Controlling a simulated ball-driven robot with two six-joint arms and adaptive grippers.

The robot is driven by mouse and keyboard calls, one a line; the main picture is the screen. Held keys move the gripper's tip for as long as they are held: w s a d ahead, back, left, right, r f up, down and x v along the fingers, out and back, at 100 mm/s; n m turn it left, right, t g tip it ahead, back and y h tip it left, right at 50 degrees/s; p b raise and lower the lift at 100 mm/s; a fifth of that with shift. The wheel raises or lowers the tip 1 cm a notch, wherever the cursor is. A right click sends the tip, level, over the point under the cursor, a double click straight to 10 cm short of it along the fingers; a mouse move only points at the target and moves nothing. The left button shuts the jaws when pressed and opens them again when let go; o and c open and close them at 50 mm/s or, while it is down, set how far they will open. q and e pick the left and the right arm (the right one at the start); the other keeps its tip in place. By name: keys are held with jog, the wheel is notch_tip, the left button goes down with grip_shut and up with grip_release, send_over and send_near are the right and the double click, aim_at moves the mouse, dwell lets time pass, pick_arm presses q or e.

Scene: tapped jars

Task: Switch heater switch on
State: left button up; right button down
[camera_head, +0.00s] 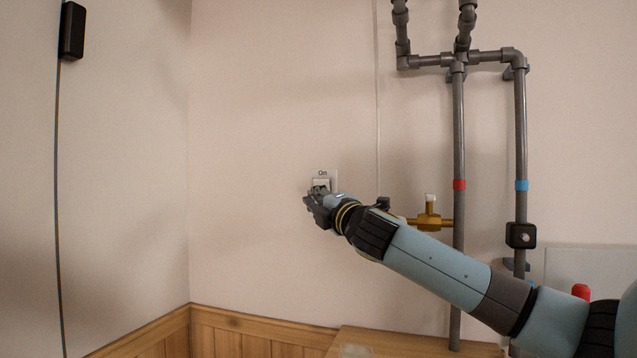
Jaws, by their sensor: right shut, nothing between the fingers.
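The heater switch (322,182) is a small white wall plate marked "On" at its top, in the middle of the camera_head view. My right arm comes in from the lower right, and my right gripper (312,201) is at the plate, shut and empty. The gripper covers the lower part of the switch, so I cannot tell which way the rocker is set or whether the fingers touch it. My left gripper is not in view.
Grey pipes (459,120) run down the wall at the right, with a red band and a blue band. A brass valve (429,217) sticks out just above my right forearm. Wooden panelling (240,328) lines the lower wall. The wall left of the switch is clear.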

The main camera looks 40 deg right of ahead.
aim_at(319, 185)
jog(key=shift+w+d+r+p, duration=0.25)
jog(key=shift+w+d, duration=0.3)
jog(key=shift+d, duration=0.1)
jog(key=shift+w+d+r+p, duration=0.2)
jog(key=shift+w+d+r, duration=0.1)
jog(key=shift+w+d, duration=0.25)
jog(key=shift+w+d+r+p, duration=0.25)
jog(key=shift+w+d, duration=0.25)
jog(key=shift+d, duration=0.2)
jog(key=p, duration=0.2)
jog(key=r+p, duration=0.1)
jog(key=p, duration=0.1)
jog(key=shift+w+d+m+g, duration=0.15)
jog(key=shift+d+m+g, duration=0.15)
jog(key=shift+m+g, duration=0.1)
jog(key=shift+f+b, duration=0.3)
jog(key=shift+b, duration=0.05)
